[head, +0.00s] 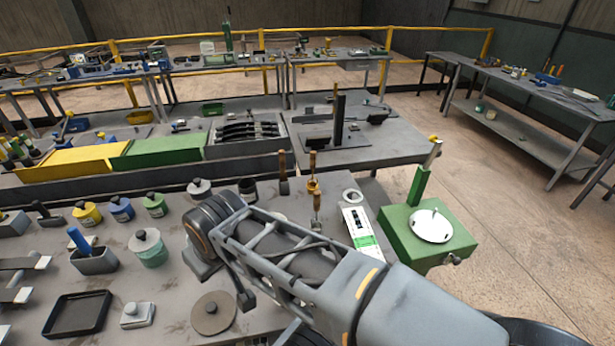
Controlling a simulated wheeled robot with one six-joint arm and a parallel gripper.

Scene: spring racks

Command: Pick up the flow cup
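No item is plainly marked as the flow cup. A small brass-coloured vessel with an upright handle (313,186) stands on the near bench, right of the middle, and may be it; it is too small to tell. My arm reaches in from the lower right over the bench, its far joint left of this vessel and apart from it. I cannot make out my gripper's fingers; the end of the arm is hidden behind its own links.
The near bench (170,290) holds several lidded jars, a black tray (77,315), a round brown disc (213,313) and a white-green box (359,231). A green stand with a white disc (428,240) is at right. Yellow and green bins (165,148) lie behind.

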